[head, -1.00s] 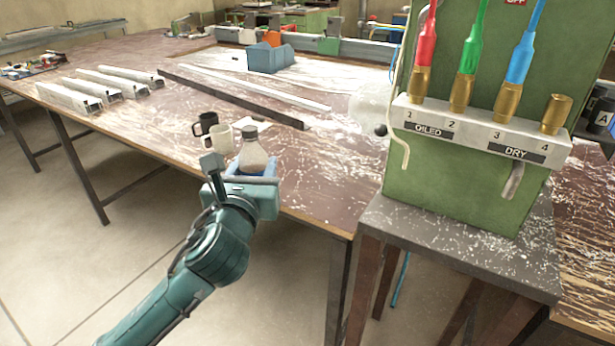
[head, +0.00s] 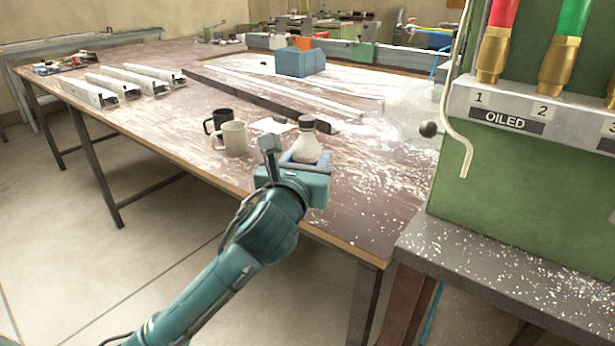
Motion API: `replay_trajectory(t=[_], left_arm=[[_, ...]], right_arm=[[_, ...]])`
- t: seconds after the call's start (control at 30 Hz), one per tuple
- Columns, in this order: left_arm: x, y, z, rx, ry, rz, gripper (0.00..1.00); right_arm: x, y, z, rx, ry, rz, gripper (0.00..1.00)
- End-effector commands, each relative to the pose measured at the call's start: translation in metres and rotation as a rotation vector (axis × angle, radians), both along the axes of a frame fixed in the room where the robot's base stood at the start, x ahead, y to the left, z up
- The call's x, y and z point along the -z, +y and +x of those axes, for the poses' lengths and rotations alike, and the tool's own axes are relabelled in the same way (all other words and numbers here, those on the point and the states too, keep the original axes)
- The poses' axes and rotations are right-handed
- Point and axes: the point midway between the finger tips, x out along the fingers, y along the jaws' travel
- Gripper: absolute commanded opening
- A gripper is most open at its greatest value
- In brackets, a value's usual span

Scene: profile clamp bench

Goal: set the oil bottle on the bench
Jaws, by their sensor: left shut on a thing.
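The oil bottle (head: 307,145) is a pale, cloudy bottle with a dark cap, upright at my left gripper near the front edge of the bench (head: 350,222). My left gripper (head: 304,163) is shut on the bottle's lower part, which the gripper body partly hides. I cannot tell whether the bottle's base touches the bench top. My right gripper is not in view.
A black mug (head: 218,121) and a cream mug (head: 231,139) stand just left of the bottle. Metal profiles (head: 118,86) lie at the far left, and a long dark bar (head: 262,96) lies behind. A green cabinet (head: 530,190) with hoses stands at right. The bench right of the bottle is clear.

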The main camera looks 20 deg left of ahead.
Motion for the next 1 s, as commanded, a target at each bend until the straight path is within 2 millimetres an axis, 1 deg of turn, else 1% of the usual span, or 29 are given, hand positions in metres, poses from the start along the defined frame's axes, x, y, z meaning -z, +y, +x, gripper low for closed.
replay_trajectory(t=[0.03, 0.13, 0.37, 0.5, 0.53, 0.77, 0.8, 1.0], left_arm=[[0.013, 0.000, 0.000, 0.001, 0.003, -0.002, 0.18], [0.025, 0.000, 0.000, 0.000, 0.002, -0.002, 0.18], [0.023, 0.000, 0.000, 0.000, -0.001, -0.001, 0.18], [0.027, 0.000, 0.000, 0.000, 0.001, 0.000, 0.18], [0.027, 0.000, 0.000, 0.000, 0.002, -0.001, 0.45], [0.027, 0.000, 0.000, 0.000, 0.001, -0.001, 0.64], [0.027, 0.000, 0.000, 0.000, 0.001, -0.001, 0.65], [0.026, 0.000, 0.000, 0.000, 0.001, -0.001, 0.65]], right_arm=[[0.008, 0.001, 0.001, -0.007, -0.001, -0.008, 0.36], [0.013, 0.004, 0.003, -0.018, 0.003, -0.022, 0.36], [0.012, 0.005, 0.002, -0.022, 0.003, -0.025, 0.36], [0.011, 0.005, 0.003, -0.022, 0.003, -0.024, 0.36], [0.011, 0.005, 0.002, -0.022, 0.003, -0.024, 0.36], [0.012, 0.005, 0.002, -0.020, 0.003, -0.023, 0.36], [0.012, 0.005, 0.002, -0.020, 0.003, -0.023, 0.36], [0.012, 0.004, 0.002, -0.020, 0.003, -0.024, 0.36]])
